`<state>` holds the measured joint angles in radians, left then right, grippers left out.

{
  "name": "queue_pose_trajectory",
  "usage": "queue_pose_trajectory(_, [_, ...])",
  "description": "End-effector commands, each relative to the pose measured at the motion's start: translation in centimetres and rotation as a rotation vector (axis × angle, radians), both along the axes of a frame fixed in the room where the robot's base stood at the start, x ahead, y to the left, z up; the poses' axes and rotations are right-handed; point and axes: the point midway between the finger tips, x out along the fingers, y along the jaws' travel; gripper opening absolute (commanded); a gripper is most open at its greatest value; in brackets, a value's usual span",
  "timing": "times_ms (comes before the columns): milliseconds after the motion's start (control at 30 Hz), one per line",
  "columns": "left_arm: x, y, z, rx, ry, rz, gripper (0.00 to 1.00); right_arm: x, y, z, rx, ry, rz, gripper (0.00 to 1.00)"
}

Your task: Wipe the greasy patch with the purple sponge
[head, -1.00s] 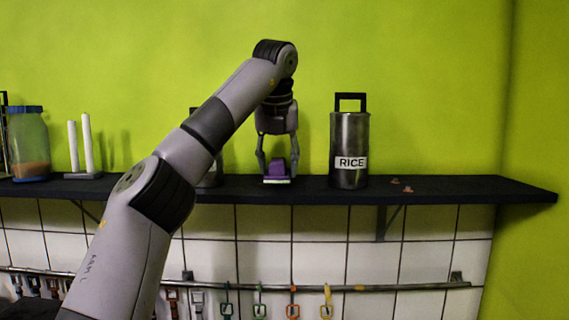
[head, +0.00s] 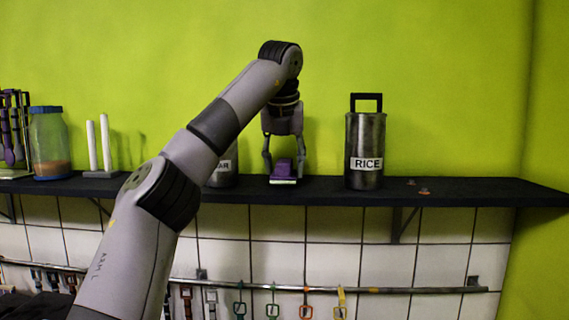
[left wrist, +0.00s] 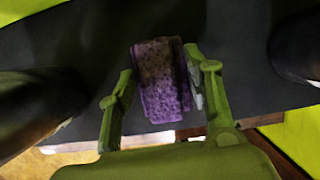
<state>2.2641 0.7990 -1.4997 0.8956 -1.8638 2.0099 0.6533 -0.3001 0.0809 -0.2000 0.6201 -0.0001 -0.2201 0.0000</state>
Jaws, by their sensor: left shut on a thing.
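The purple sponge (head: 284,169) is on the dark shelf (head: 470,190), with a pale strip along its lower front edge. My left gripper (head: 284,166) points down from above and is shut on the sponge. In the left wrist view the speckled sponge (left wrist: 160,85) sits between the two fingers of my left gripper (left wrist: 158,88). I cannot make out a greasy patch clearly. Small brown bits (head: 424,191) lie on the shelf right of the rice tin. My right gripper is not in view.
A metal rice tin (head: 365,145) stands right of the sponge. Another tin (head: 225,170), partly behind my arm, stands left. Further left are white candles (head: 106,145) and a blue-lidded jar (head: 50,145). A rail (head: 400,290) with hanging clips runs below. The shelf's right end is mostly clear.

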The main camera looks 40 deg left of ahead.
Motion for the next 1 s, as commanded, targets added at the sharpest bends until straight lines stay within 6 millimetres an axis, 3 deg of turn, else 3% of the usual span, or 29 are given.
queue_pose_trajectory(1000, [0.0, 0.0, -1.5, 0.000, 0.000, 0.001, 0.23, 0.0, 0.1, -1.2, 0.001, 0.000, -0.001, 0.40])
